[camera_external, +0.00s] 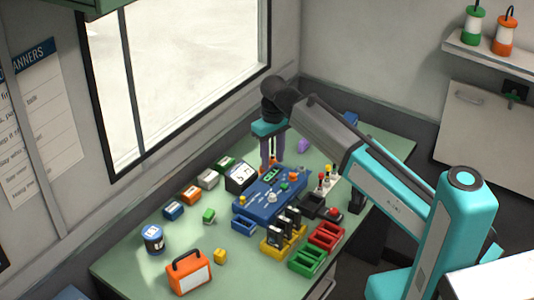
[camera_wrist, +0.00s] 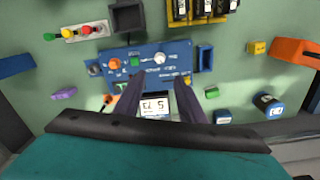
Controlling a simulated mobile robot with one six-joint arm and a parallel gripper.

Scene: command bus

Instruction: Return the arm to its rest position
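My arm (camera_external: 330,130) reaches from its teal base at the right over the green table in the external view. My gripper (camera_external: 272,165) points down above the back edge of the blue control panel (camera_external: 262,207). Its two dark fingers stand apart with nothing between them. The wrist view also shows my gripper (camera_wrist: 159,80) open over the near edge of the blue panel (camera_wrist: 115,67). Whether the fingertips touch the panel is unclear.
Yellow (camera_external: 271,249), green (camera_external: 305,262) and red (camera_external: 326,237) trays stand in front of the panel. An orange case (camera_external: 190,272) and a blue can (camera_external: 153,238) are at the left. Several small boxes line the window side. A shelf (camera_external: 490,48) hangs at the upper right.

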